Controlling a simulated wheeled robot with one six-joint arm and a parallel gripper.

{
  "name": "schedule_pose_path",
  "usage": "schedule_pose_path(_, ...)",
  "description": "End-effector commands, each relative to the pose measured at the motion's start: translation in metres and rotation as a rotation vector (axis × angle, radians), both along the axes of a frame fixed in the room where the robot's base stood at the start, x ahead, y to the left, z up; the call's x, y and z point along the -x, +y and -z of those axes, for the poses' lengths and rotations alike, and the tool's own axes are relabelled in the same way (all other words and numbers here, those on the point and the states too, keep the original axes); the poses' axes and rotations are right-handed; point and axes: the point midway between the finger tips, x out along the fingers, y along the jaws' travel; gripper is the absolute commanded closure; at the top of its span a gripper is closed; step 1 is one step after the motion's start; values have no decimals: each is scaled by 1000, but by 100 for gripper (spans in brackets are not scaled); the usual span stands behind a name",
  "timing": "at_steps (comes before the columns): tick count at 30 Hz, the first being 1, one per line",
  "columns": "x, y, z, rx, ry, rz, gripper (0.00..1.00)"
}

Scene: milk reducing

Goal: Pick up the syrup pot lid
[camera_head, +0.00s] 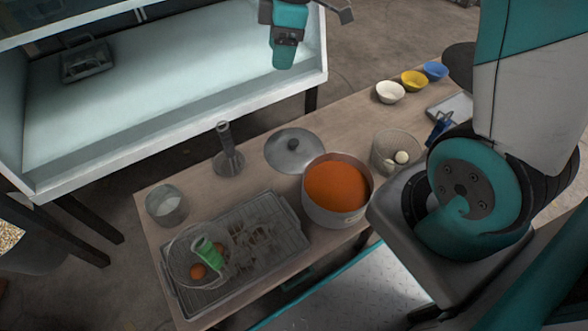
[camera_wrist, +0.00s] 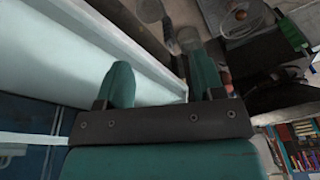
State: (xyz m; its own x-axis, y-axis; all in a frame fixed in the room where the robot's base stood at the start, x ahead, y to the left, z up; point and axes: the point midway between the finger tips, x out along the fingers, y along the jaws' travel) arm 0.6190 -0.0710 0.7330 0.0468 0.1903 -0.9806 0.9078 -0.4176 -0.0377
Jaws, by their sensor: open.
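The lid (camera_head: 285,163) is a round grey metal disc with a dark knob. In the head view it lies on the wooden table, just behind and left of a metal pot (camera_head: 338,216) holding orange contents. The pot is uncovered. My gripper (camera_head: 284,62) is at the top middle of the head view, well above and apart from the lid. In the wrist view, my gripper's two teal fingers (camera_wrist: 163,82) are spread with nothing held between them.
A tray (camera_head: 284,247) with a wire basket is in front. Another wire basket (camera_head: 380,166) and several bowls stand right. A pale-topped bench (camera_head: 180,150) borders the back left.

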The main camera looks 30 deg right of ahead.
Motion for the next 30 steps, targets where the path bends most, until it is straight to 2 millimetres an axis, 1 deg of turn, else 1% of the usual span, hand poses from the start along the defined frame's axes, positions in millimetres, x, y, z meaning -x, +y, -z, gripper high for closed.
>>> schedule_pose_path(1,-12,-16,57,14,1,-28,38)
schedule_pose_path(2,-18,-24,74,22,-1,-49,38)
schedule_pose_path(3,-25,-34,95,31,-5,-78,38)
schedule_pose_path(6,-39,-57,140,52,-9,-141,38)
schedule_pose_path(7,-42,-63,151,58,-11,-155,38)
schedule_pose_path(9,-48,-74,171,69,-13,-187,38)
schedule_pose_path(10,-49,-78,177,71,-13,-197,38)
schedule_pose_path(12,-52,-85,188,76,-13,-217,38)
schedule_pose_path(15,-54,-88,200,81,-12,-231,38)
schedule_pose_path(17,-54,-88,209,81,-11,-235,38)
schedule_pose_path(27,-55,-78,286,81,-11,-233,38)
schedule_pose_path(30,-56,-76,301,82,-12,-233,38)
